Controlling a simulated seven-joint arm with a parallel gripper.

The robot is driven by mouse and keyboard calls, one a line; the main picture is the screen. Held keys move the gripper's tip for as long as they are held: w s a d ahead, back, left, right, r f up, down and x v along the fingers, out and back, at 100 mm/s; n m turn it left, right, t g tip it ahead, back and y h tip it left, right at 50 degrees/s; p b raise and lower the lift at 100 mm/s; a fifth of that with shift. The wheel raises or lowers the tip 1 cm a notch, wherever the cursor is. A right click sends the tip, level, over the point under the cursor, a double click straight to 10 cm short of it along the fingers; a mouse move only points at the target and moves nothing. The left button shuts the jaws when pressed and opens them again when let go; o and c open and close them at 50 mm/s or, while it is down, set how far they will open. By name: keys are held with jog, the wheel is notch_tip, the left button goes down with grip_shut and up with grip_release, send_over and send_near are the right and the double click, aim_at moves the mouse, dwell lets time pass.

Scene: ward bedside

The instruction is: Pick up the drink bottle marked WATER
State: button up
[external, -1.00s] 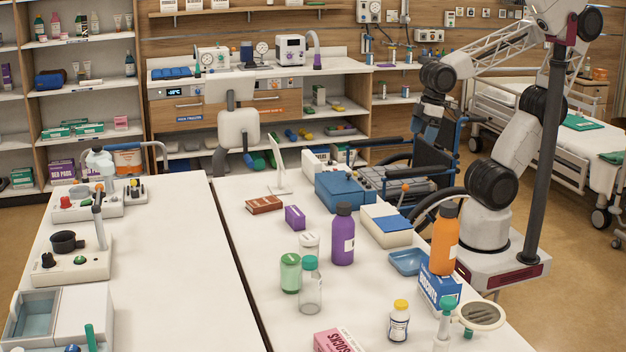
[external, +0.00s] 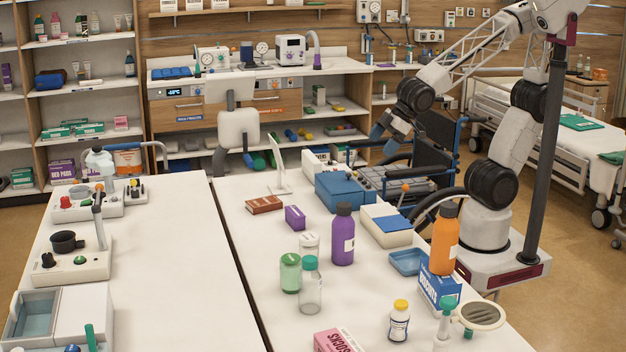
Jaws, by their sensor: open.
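A purple bottle (external: 343,247) with a dark cap stands upright on the right-hand white table (external: 235,215). A clear bottle with a teal cap (external: 311,296) stands nearer the camera. My gripper (external: 382,142) is open and empty, raised beyond the table near the wheelchair, apart from all the bottles.
A green jar (external: 290,276) and a white bottle with a yellow cap (external: 399,325) stand near the bottles. A blue-lidded box (external: 385,227), a blue tray (external: 406,262) and a blue case (external: 338,192) crowd the right side. The table's left strip is fairly clear.

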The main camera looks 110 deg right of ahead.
jog(key=w+a+f+n+t+y, duration=0.1)
jog(key=w+a+f+n+t, duration=0.1)
jog(key=w, duration=0.6)
jog(key=n+t+y, duration=0.2)
jog(key=n+y, duration=0.3)
jog(key=y, duration=0.3)
send_near(345, 204)
jog(key=x, duration=0.7)
jog(key=shift+w+d, duration=0.2)
jog(key=shift+d, duration=0.1)
jog(key=shift+a+f+y, duration=0.1)
jog(key=shift+a+y, duration=0.25)
jog(key=shift+y, duration=0.05)
jog(key=shift+f, duration=1.8)
